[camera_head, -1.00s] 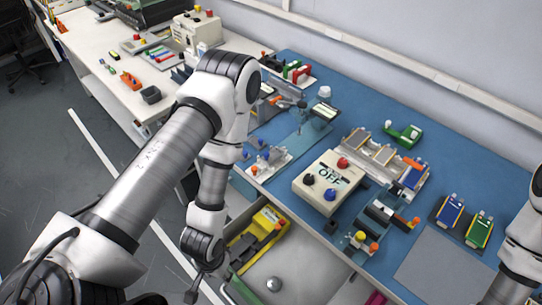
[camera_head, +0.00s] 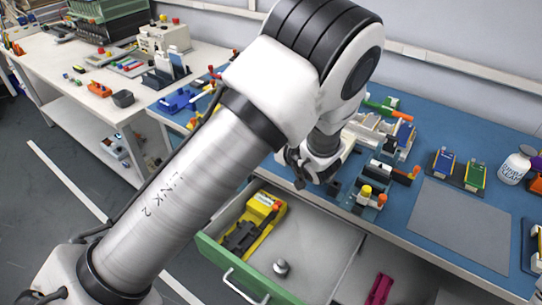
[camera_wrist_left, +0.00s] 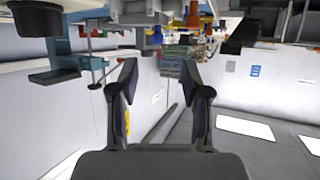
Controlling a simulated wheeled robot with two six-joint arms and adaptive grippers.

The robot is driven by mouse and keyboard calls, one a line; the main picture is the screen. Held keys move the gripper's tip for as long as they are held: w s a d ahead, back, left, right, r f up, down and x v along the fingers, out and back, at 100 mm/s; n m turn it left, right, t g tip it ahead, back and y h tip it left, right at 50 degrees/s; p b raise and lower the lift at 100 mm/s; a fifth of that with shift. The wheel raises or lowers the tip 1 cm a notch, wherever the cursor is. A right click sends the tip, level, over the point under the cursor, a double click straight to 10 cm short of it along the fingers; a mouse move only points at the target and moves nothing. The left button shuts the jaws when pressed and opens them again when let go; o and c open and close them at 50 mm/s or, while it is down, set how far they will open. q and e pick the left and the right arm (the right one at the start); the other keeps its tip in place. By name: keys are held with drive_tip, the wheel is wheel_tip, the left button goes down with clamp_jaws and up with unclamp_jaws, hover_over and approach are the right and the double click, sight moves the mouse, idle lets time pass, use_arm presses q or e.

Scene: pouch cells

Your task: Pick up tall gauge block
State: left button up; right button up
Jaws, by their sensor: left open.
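I cannot pick out the tall gauge block with certainty. A small grey metal piece with a round top (camera_head: 281,267) stands in the open drawer. My left gripper (camera_head: 290,170) hangs above the blue bench's front edge, near the drawer's back, partly hidden by its own wrist. In the left wrist view its two fingers (camera_wrist_left: 160,66) are apart with nothing held between them. Stacked items show blurred beyond the fingertips. My left arm hides much of the blue bench. My right gripper is not in view.
The drawer (camera_head: 232,265) has a green front and also holds a yellow device (camera_head: 256,222). A magenta piece (camera_head: 379,289) lies to its right. The blue bench (camera_head: 418,112) carries several fixtures and a grey mat (camera_head: 460,225). A white table (camera_head: 62,80) stands at left.

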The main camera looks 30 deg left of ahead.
use_arm(q)
drive_tip(key=x, duration=0.8)
drive_tip(key=shift+w+a+p, duration=0.3)
drive_tip(key=shift+w+p, duration=0.05)
drive_tip(key=shift+w, duration=0.1)
drive_tip(key=shift+s+d+r, duration=0.1)
drive_tip(key=shift+s+r, duration=0.05)
drive_tip(key=shift+r, duration=0.05)
drive_tip(key=c, duration=0.4)
clamp_jaws()
